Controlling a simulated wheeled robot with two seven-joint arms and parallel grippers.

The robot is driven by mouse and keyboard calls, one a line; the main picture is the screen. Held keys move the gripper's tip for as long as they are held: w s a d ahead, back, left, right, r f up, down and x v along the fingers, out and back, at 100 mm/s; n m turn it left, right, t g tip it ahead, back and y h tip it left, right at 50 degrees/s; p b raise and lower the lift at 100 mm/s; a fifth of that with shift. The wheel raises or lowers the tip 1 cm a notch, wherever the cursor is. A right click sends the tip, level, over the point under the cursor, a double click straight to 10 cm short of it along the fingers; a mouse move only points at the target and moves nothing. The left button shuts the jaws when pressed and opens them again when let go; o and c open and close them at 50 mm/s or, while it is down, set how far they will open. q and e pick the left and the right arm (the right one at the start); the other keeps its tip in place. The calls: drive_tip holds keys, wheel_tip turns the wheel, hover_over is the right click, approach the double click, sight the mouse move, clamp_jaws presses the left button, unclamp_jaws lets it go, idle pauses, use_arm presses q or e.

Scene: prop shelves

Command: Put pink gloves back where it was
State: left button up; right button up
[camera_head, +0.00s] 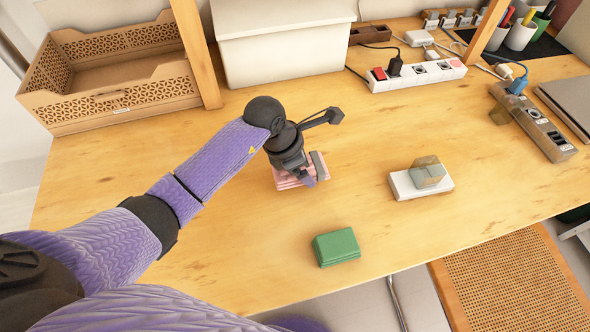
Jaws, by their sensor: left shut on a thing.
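The pink gloves (288,182) are a folded pink stack on the wooden table, left of its middle. My left gripper (308,174) comes down over them from above and is shut on them; it hides much of their top. I cannot tell whether the gloves touch the table or are slightly lifted. My right gripper does not show.
A green folded block (337,247) lies near the front edge. A white box with a clear block (404,186) sits to the right. A wooden crate (120,100), a white bin (285,50) and power strips (420,76) stand at the back.

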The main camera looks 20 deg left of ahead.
use_arm(q)
wheel_tip(320, 180, down, 3)
drive_tip(key=shift+f+b, duration=0.2)
drive_tip(key=shift+b, duration=0.4)
drive_tip(key=shift+r, duration=0.1)
drive_tip(key=shift+f, duration=0.2)
drive_tip(key=o, duration=0.9)
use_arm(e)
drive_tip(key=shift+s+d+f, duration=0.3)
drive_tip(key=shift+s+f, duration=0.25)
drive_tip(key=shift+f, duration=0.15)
use_arm(q)
drive_tip(key=shift+s, duration=0.1)
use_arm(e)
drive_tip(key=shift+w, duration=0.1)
